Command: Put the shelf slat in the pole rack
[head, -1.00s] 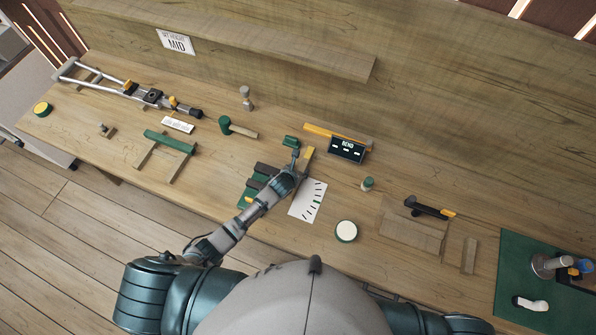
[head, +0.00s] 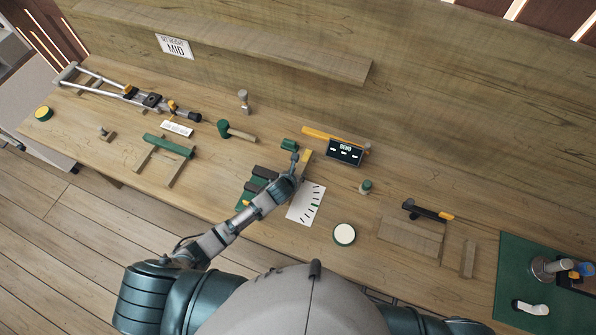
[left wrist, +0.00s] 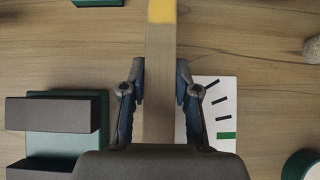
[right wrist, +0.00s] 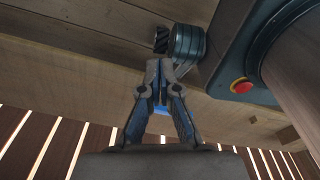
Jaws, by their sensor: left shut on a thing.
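The wooden slat with a yellow end (left wrist: 160,50) runs between the fingers of my left gripper (left wrist: 160,68), which is shut on it. In the head view my left gripper (head: 296,168) is low over the middle of the bench, and the slat's yellow end (head: 307,156) shows just past it. A green base with dark raised blocks (left wrist: 62,140) lies to the left of the slat; I cannot tell whether this is the pole rack. My right gripper (right wrist: 158,72) looks shut and empty, below the bench's wooden underside.
A white card with black marks (head: 306,204) lies right of the gripper. A display box (head: 346,151), a green mallet (head: 238,132) and a stand with a green bar (head: 168,146) are nearby. A crutch-like frame (head: 110,86) lies far left. A green mat (head: 515,275) is at right.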

